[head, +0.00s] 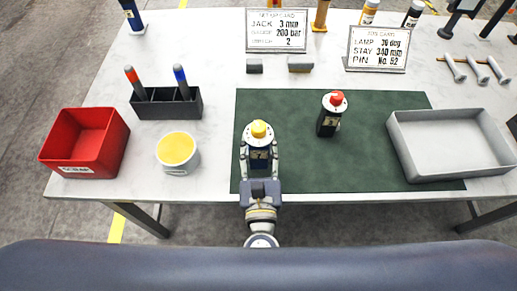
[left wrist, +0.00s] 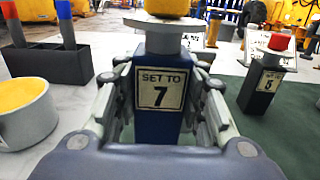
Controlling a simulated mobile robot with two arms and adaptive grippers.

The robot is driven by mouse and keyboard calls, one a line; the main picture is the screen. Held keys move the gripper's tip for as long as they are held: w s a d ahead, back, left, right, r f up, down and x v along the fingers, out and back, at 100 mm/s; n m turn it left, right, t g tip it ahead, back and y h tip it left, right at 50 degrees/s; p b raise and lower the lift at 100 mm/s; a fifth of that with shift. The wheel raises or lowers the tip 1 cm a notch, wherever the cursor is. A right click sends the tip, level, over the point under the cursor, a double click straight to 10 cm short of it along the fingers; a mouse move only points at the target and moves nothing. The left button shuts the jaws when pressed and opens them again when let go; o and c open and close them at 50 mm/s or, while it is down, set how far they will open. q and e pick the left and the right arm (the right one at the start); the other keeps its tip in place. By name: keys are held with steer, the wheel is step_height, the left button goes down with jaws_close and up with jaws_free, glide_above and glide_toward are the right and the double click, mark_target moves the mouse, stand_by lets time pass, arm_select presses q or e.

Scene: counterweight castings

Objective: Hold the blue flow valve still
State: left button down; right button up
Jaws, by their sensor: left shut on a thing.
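The blue flow valve (head: 260,142) stands upright on the green mat (head: 370,150), near the mat's left edge. It has a yellow knob, a pale disc under it and a "SET TO 7" label, clear in the left wrist view (left wrist: 162,122). My left gripper (head: 259,156) is shut on its body, with one finger on each side; the fingers also show in the left wrist view (left wrist: 162,88). The knob's top is cut off in that view. A dark valve with a red knob (head: 328,122) stands apart to the right. My right gripper is not in view.
A yellow-filled cup (head: 179,168), a dark pen holder (head: 165,109) and a red scrap bin (head: 70,157) are to the left. A grey tray (head: 452,150) overlaps the mat's right side. Two cards (head: 276,30) (head: 377,48) stand behind. The mat's middle front is clear.

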arm_select(q)
steer(key=shift+w+f+b, duration=0.1)
steer(key=shift+w+f, duration=0.2)
steer(key=shift+w, duration=1.65)
steer(key=shift+w+f+b, duration=0.1)
steer(key=shift+w+f, duration=0.25)
steer(key=shift+w, duration=1.6)
steer(key=shift+w+f+b, duration=0.1)
steer(key=shift+w+f, duration=0.2)
steer(key=shift+w, duration=1.65)
steer(key=shift+f+b, duration=0.55)
steer(key=shift+f, duration=0.25)
steer(key=shift+f, duration=0.2)
steer(key=shift+s+f, duration=0.15)
steer(key=shift+f, duration=0.1)
steer(key=c, duration=1.8)
jaws_free()
steer(key=shift+f, duration=0.1)
jaws_close()
